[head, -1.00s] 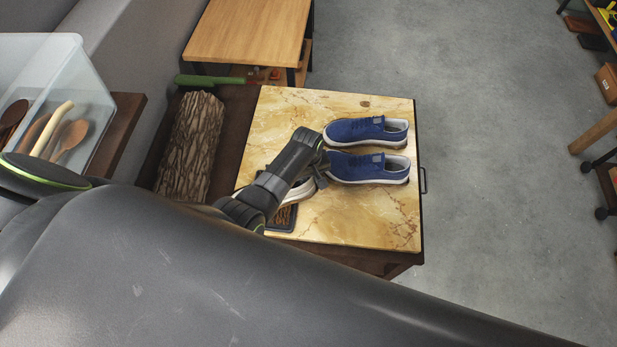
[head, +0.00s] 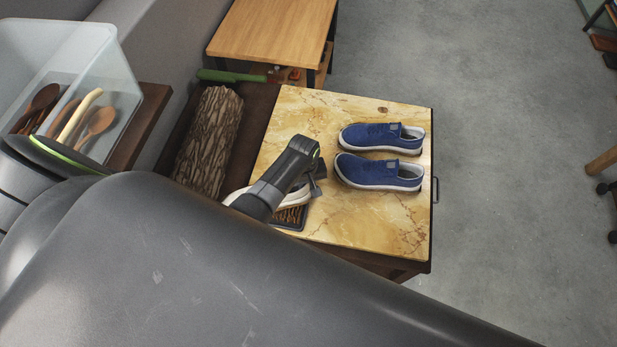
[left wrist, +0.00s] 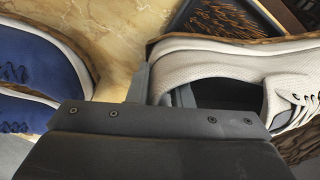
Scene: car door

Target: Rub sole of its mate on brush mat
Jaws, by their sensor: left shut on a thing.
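My left gripper (head: 314,178) is shut on the heel end of an off-white shoe (left wrist: 235,65), one finger outside and one inside its opening. In the head view my arm hides much of this shoe (head: 300,194). The dark-framed brush mat (head: 293,217) with brown bristles lies on the marble-patterned top. The shoe is over or beside it; whether the sole touches the bristles cannot be told. The mat also shows behind the shoe in the left wrist view (left wrist: 225,20). My right gripper is not in view.
Two blue shoes (head: 382,137) (head: 380,173) stand right of my gripper on the marble-patterned top (head: 350,225). Left of it are a bark-covered log (head: 210,140), a green-handled tool (head: 230,77) and a clear bin (head: 95,50) of wooden utensils. The top's front right is clear.

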